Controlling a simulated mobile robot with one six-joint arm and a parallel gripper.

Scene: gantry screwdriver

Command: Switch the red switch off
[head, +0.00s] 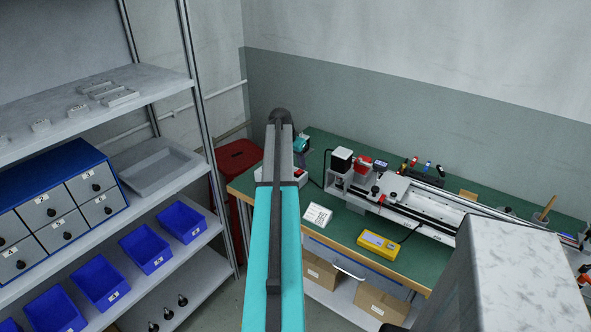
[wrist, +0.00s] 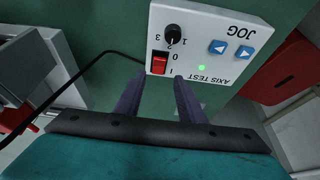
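The red switch (wrist: 159,63) is a rocker on a white control box (wrist: 225,48) marked "AXIS TEST" and "JOG" in the wrist view, with 0 and I marks beside it. A green light (wrist: 201,68) glows on the box. My gripper (wrist: 158,80) is open and empty, its two dark fingers apart and pointing at the box edge near the switch. I cannot tell whether a finger touches the box. In the head view the box (head: 292,183) stands on the green bench, partly hidden behind my teal arm.
The box also has a black knob (wrist: 172,33) and two blue arrow buttons (wrist: 217,47). A black cable (wrist: 95,65) runs to its left side. The green bench (head: 340,247) holds a linear rail machine (head: 430,205), a yellow device (head: 378,244) and a printed card (head: 317,214). Shelves with blue bins (head: 145,248) stand left.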

